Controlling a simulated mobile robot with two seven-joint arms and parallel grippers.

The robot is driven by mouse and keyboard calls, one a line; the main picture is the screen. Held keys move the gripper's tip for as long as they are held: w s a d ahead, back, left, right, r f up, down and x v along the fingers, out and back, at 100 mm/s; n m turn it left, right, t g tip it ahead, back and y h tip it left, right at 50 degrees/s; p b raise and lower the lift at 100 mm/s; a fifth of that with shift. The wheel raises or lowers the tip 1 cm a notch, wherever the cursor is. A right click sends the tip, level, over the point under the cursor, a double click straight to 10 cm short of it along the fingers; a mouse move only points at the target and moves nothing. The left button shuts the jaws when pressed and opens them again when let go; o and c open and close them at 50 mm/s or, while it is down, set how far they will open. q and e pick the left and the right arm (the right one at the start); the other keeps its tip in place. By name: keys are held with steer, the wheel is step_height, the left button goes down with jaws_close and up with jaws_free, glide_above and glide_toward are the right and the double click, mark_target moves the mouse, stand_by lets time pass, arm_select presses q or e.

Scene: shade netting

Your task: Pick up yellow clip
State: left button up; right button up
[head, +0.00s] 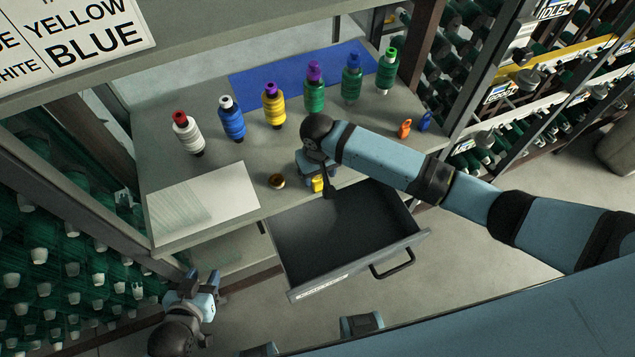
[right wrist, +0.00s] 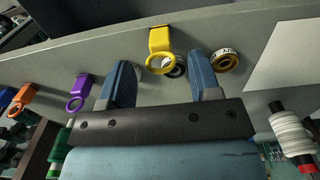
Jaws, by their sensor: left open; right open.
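The yellow clip (head: 317,184) lies on the grey worktop near its front edge, just behind the open drawer. In the right wrist view the yellow clip (right wrist: 160,40) shows its square body and round ring, ahead of and between my fingers. My right gripper (head: 318,174) is open above the worktop at the clip and partly hides it in the head view. In the wrist view my right gripper (right wrist: 163,78) has nothing held between its fingers; I cannot tell whether they touch the clip. My left gripper (head: 205,282) is open and empty, low in front of the bench.
The open drawer (head: 300,293) juts out below the clip. A brown tape roll (head: 277,181) lies left of the clip; a purple clip (right wrist: 78,92) lies on its other side. Orange (head: 404,128) and blue (head: 425,121) clips lie farther right. Several thread spools stand behind.

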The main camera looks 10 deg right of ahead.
mark_target(319, 184)
steer(key=shift+s+f+p, duration=0.2)
steer(key=shift+f+p, duration=0.2)
steer(key=shift+f, duration=2.25)
steer(key=c, duration=1)
